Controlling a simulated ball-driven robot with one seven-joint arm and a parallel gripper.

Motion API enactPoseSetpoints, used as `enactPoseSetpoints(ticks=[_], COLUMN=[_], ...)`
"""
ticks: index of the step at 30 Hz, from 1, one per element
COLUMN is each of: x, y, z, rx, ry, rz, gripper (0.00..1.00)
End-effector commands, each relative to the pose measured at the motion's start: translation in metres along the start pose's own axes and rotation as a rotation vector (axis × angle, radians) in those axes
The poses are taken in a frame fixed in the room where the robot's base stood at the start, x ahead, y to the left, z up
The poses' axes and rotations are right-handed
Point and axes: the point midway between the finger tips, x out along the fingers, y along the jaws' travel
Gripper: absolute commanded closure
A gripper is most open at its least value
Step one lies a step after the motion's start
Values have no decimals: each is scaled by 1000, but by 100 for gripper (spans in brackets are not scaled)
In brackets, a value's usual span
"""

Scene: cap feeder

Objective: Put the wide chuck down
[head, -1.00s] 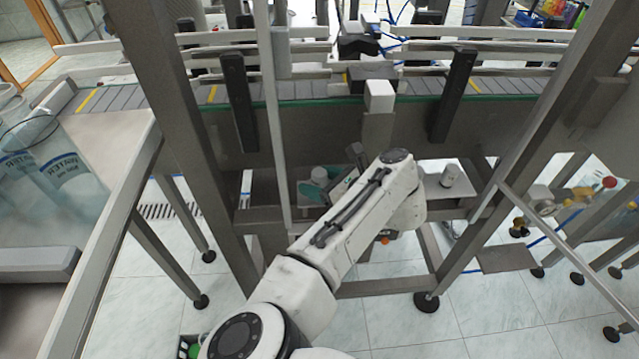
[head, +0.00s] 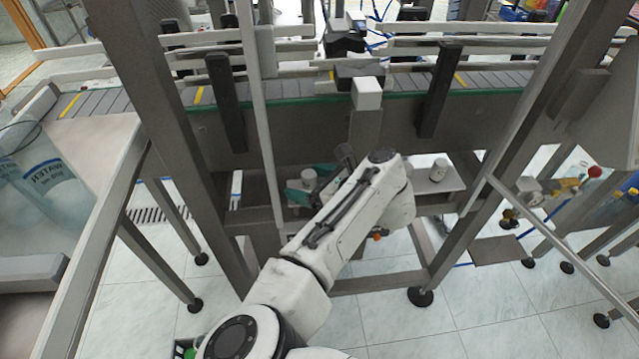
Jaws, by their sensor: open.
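A white, short cylindrical chuck (head: 309,176) stands upright on the shelf under the conveyor, just left of my arm's end. My gripper (head: 311,184) has teal fingers, one showing behind and right of this chuck and one at its lower left. The fingers are apart, with the chuck between them. Whether either finger touches it cannot be told. A second white cylindrical chuck (head: 438,170) stands on the same shelf, to the right of my arm. My arm hides part of the shelf between the two. Which of them is wider is hard to tell at this size.
The grey shelf (head: 455,183) sits low between the conveyor's frame legs. A white block (head: 367,93) on a grey post stands above my gripper. The conveyor (head: 290,93) runs across behind. Slanted metal posts stand left and right. Bare shelf shows around the right chuck.

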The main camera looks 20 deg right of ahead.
Motion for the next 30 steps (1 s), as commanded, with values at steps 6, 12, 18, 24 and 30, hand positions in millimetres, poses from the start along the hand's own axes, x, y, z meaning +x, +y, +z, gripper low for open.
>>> enactPoseSetpoints(ticks=[6, 12, 18, 24, 30], x=[-29, -72, -104, -119, -120], y=[-1, -1, -1, 0, 0], z=[1, 1, 1, 1, 1], rx=[-1, 0, -1, -1, -2], ry=[1, 1, -1, -1, 0], rz=[-4, -4, -3, -1, 0], gripper=[12, 12, 12, 12, 12])
